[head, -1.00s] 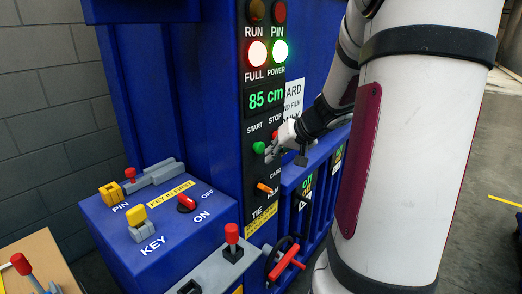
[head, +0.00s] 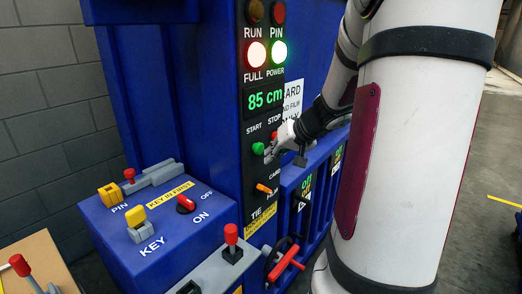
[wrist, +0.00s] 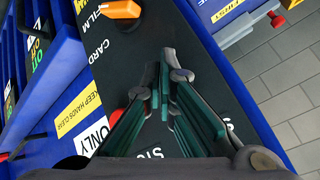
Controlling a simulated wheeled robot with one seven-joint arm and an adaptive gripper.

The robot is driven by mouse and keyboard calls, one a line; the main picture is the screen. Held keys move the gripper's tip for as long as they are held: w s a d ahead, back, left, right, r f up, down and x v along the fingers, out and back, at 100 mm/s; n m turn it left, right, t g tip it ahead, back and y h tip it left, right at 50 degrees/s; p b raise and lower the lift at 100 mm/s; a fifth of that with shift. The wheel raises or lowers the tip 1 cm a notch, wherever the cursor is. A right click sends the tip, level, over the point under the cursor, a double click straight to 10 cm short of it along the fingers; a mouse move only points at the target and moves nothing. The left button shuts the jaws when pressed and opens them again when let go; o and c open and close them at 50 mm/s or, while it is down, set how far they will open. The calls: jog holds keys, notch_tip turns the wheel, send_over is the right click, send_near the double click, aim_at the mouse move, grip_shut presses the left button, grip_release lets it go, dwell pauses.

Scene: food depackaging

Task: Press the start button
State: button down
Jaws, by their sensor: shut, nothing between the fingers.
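The green start button (head: 258,148) sits under the START label on the black panel strip (head: 256,170) of the blue machine. My gripper (head: 268,156) is at the panel, just right of and slightly below the green button. Contact with it cannot be told. In the wrist view my gripper (wrist: 166,82) shows its fingers together and empty, over the black panel. The green button is not visible there, perhaps hidden by the fingers. The red stop button (wrist: 117,117) is left of the fingers in that view.
An orange selector (head: 264,188) sits below on the same panel. FULL and POWER lamps are lit, and the display (head: 265,99) reads 85 cm. At left a blue box (head: 120,235) carries a yellow key (head: 135,215) and a red switch (head: 186,203). Levers stand in front.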

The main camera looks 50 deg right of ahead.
jog(key=shift+w, duration=0.15)
jog(key=shift+w, duration=0.3)
